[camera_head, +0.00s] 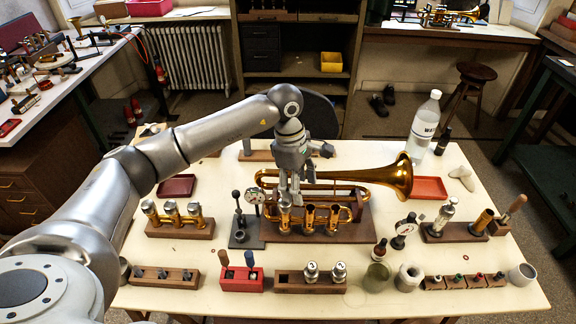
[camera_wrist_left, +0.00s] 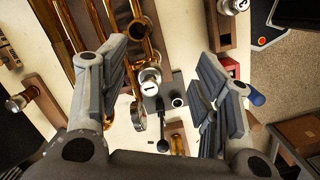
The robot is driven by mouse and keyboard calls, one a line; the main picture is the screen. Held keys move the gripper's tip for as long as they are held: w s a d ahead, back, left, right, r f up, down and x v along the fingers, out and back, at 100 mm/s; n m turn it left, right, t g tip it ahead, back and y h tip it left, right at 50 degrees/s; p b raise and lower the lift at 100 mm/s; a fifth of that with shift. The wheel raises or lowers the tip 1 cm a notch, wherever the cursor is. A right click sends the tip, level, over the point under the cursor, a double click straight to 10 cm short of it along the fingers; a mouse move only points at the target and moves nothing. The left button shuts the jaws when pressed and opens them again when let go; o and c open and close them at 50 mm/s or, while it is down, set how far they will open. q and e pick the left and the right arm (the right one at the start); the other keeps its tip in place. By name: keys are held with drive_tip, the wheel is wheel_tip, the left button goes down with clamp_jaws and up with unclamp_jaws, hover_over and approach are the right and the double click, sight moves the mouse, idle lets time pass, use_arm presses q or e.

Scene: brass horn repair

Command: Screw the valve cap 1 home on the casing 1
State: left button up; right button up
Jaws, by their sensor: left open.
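The brass trumpet (camera_head: 345,180) lies on a wooden stand (camera_head: 375,230) in the middle of the table. Its valve casings stand upright in a row, and casing 1 (camera_head: 285,221) is the leftmost. A silver cap, seemingly valve cap 1 (camera_wrist_left: 149,76), sits at the top of casing 1 in the left wrist view; whether it is fully seated I cannot tell. My left gripper (camera_head: 290,195) is over casing 1, pointing down. In the wrist view its open fingers (camera_wrist_left: 163,85) stand apart on both sides of the cap, not touching it. My right gripper is out of view.
A dial gauge (camera_head: 253,196) and a dark press-like tool (camera_head: 240,228) stand close left of casing 1. A wooden block (camera_head: 296,283) holds two silver caps in front. A red tray (camera_head: 428,188) and a bottle (camera_head: 424,130) are at the right.

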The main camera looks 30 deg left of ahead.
use_arm(q)
drive_tip(key=y, duration=0.2)
approach(285, 205)
drive_tip(key=shift+w+a+r, duration=0.35)
drive_tip(key=shift+w+r, duration=0.15)
drive_tip(key=shift+w, duration=0.15)
drive_tip(key=shift+a, duration=0.25)
wheel_tip(285, 205, down, 10)
drive_tip(key=p, duration=0.3)
drive_tip(key=shift+r, duration=0.2)
drive_tip(key=shift+f, duration=0.55)
drive_tip(key=c, duration=1.2)
drive_tip(key=shift+m+b, duration=0.55)
drive_tip(key=shift+m, duration=0.05)
drive_tip(key=shift+c, duration=0.2)
drive_tip(key=shift+m+b, duration=1.25)
drive_tip(key=shift+m, duration=0.25)
drive_tip(key=shift+d+m+b, duration=0.1)
drive_tip(key=shift+m+b, duration=0.2)
drive_tip(key=shift+m, duration=0.2)
